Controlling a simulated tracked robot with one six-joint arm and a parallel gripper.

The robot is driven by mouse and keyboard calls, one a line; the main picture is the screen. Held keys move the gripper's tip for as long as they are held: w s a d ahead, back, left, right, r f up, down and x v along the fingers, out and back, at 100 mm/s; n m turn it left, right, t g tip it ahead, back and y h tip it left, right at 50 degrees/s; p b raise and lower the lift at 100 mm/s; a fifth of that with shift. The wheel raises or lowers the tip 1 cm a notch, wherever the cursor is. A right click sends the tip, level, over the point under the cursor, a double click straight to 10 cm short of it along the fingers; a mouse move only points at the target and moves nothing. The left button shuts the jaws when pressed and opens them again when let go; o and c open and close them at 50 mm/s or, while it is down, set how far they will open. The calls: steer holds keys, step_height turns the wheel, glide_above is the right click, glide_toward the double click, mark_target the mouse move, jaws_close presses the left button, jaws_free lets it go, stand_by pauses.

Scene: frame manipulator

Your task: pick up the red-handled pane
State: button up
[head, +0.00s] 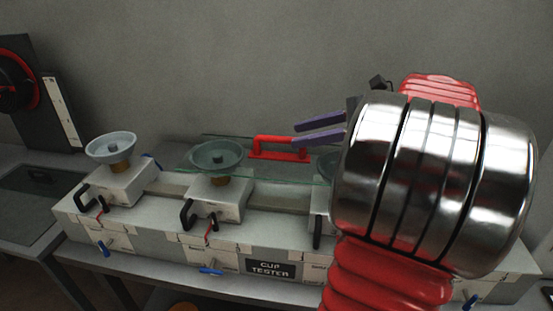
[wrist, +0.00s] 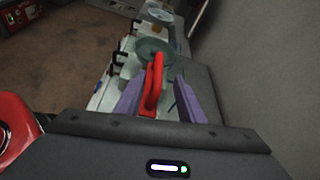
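The red handle (head: 278,148) stands on a clear glass pane (head: 185,148), which lies over the cup tester behind and across the middle cup. My gripper (head: 298,134) has two purple fingers, parted, pointing left at the right end of the handle in the head view. In the wrist view, the red handle (wrist: 154,85) shows between the two purple fingers of my gripper (wrist: 160,100), with space on its right side. The left finger looks close to it; I cannot tell whether it touches. Part of the pane is hidden behind my arm in the head view.
The cup tester (head: 270,268) is a long white bench unit with grey cups, such as the left cup (head: 110,146) and the middle cup (head: 216,155), and black handles. A dark device with a red disc (head: 18,80) stands at the far left. A grey wall is behind.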

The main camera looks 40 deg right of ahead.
mark_target(280, 137)
steer(key=shift+w+a+f, duration=0.25)
steer(key=shift+w+a, duration=0.1)
steer(key=shift+w, duration=0.15)
steer(key=shift+a+x, duration=0.25)
steer(key=shift+x, duration=2.35)
steer(key=shift+s, duration=0.1)
steer(key=shift+c, duration=0.2)
jaws_close()
steer(key=shift+r, duration=0.1)
